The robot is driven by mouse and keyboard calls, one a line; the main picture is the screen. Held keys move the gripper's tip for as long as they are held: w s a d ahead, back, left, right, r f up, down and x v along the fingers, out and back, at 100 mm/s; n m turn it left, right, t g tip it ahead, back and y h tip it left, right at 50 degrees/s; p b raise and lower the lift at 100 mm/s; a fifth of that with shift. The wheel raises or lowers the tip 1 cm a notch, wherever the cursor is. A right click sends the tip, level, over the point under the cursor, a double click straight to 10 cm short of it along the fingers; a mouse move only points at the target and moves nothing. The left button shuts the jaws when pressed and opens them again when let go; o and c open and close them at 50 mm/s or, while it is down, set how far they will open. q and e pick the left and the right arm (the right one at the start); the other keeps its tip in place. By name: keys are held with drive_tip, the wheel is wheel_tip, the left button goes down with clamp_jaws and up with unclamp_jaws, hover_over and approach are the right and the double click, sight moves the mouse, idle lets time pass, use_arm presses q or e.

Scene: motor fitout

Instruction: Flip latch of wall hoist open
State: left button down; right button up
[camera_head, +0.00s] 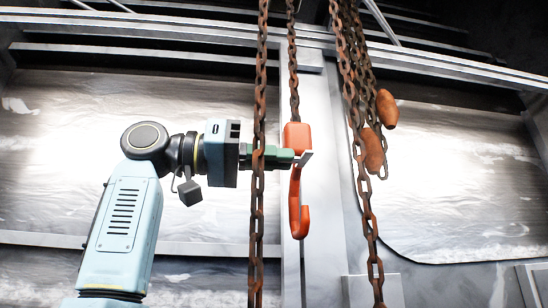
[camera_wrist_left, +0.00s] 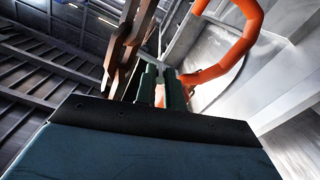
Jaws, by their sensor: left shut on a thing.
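The wall hoist's orange hook (camera_head: 298,210) hangs from a rusty chain (camera_head: 292,60) near the middle of the head view. The hook also shows at the upper right of the left wrist view (camera_wrist_left: 243,40). A small grey metal latch (camera_head: 305,158) sticks out at the hook's upper part. My left gripper (camera_head: 291,158), with green fingers, reaches in from the left and is shut on the latch at the hook. The fingers (camera_wrist_left: 160,85) also show in the left wrist view, where the latch cannot be made out. My right gripper is out of view.
A rusty chain (camera_head: 258,90) hangs in front of my left gripper and crosses its fingers. More chains (camera_head: 360,150) hang to the right, with orange-brown end pieces (camera_head: 386,108). A grey metal post (camera_head: 320,100) and pale wall panels (camera_head: 450,170) stand behind.

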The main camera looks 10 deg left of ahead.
use_arm(q)
drive_tip(key=shift+r+n+p, duration=0.25)
drive_tip(key=shift+r+n, duration=0.05)
drive_tip(key=shift+n, duration=0.75)
drive_tip(key=shift+r+n+p, duration=0.2)
drive_tip(key=shift+r+n, duration=0.1)
drive_tip(key=shift+n, duration=0.75)
drive_tip(key=c, duration=1.8)
unclamp_jaws()
drive_tip(key=b+v, duration=0.2)
drive_tip(key=v, duration=1.1)
drive_tip(key=shift+a+b, duration=0.25)
drive_tip(key=shift+b, duration=0.15)
